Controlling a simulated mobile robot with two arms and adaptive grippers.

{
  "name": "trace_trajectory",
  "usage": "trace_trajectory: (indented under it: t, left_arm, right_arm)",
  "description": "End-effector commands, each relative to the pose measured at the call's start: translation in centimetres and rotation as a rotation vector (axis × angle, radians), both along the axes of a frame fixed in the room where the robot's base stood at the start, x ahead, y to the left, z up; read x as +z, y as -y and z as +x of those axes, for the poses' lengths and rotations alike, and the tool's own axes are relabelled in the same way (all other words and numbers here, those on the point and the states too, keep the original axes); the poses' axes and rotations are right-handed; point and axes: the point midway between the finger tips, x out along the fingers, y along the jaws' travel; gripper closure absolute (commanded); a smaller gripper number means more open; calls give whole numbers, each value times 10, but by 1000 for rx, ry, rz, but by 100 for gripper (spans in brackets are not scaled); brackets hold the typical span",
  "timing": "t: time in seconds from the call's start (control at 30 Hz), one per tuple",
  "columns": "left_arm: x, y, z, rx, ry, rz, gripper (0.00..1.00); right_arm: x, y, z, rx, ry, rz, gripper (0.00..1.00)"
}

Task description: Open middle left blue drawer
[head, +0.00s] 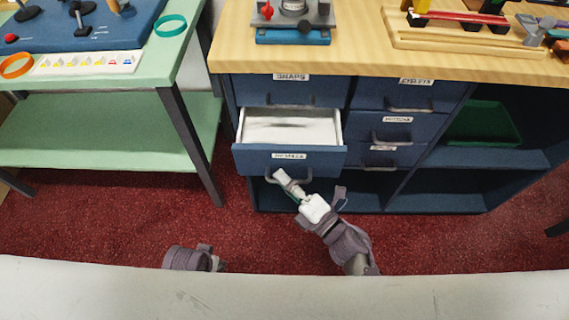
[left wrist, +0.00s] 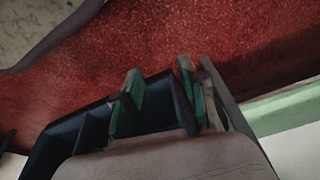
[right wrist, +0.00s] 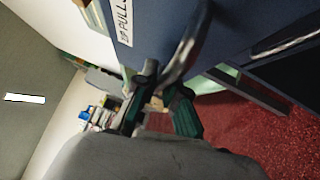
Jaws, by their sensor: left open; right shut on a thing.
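The middle left blue drawer (head: 252,160) stands pulled out of the cabinet in the head view, showing its pale, apparently empty inside. Its front label reads "ZIP PULLS" in the right wrist view, where the blue front (right wrist: 157,28) is close. My right gripper (head: 288,184) is at the drawer's handle (head: 300,178), below the label, and is shut on it. The curved handle (right wrist: 187,48) runs between its fingers in the right wrist view. My left gripper (head: 208,260) is open and empty, low over the floor; its spread fingers show in the left wrist view (left wrist: 160,88).
The "SNAPS" drawer (head: 262,92) above is shut, as are the right-column drawers (head: 375,128). A wooden counter (head: 350,62) with tools tops the cabinet. A green table (head: 150,85) stands left. Open shelves (head: 500,160) are right. Red carpet (head: 110,225) lies clear in front.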

Motion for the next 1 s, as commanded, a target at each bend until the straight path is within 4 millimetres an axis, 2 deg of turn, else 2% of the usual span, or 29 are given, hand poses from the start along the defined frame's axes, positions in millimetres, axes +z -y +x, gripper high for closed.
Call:
trace_trajectory:
  t: [0.03,0.3,0.5,0.7,1.0]
  left_arm:
    - [-3,0,-1,0,-3,0,58]
    - [-19,0,-5,-2,-12,1,58]
    - [-23,0,-7,-2,-13,1,58]
    - [-25,-1,-8,-3,-16,2,58]
    - [-27,-1,-9,-3,-19,2,58]
  right_arm:
    - [0,0,-13,1,-5,-1,100]
    - [0,1,-81,0,-4,0,100]
    - [0,1,-119,-1,-3,0,100]
    - [0,1,-141,-1,0,-1,100]
    - [0,1,-150,-1,3,0,100]
